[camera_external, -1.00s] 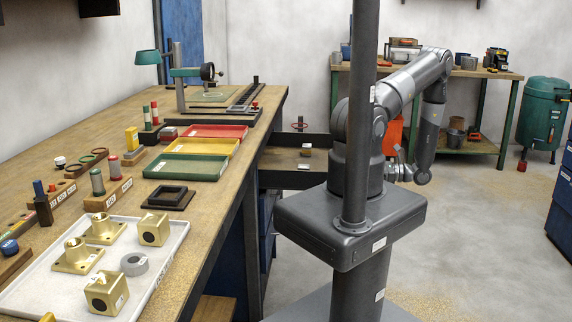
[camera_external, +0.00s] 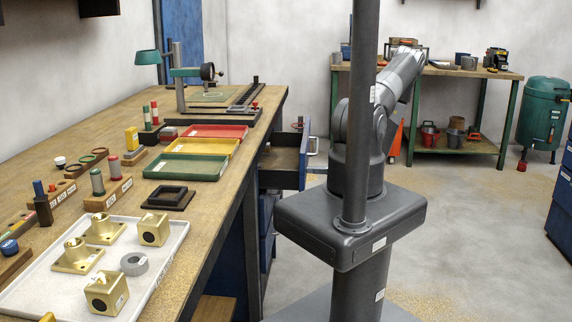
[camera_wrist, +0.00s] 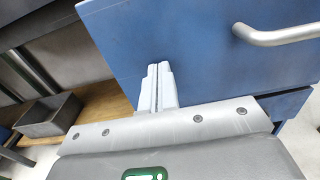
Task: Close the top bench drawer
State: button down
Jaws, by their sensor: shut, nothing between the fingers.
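The top bench drawer (camera_external: 304,157) shows its blue front edge-on, standing out from the right side of the bench. Part of its dark interior (camera_external: 279,158) is visible between the bench and the front, so it is partly open. In the wrist view the blue drawer front (camera_wrist: 200,45) fills the upper part, with a silver bar handle (camera_wrist: 275,37) at the right. My gripper (camera_wrist: 158,68) is shut and empty, its fingertips at the drawer front left of the handle; contact is not clear.
The wooden bench (camera_external: 225,180) carries green, yellow and red trays, a drill stand and a white tray (camera_external: 170,255) of brass parts. A green-legged table (camera_external: 450,147) stands at the back right, with a green tank (camera_external: 545,110) beside it. Floor right of my base is clear.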

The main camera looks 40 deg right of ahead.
jog(key=x, duration=1.5)
jog(key=shift+w+a, duration=0.1)
jog(key=v, duration=1.5)
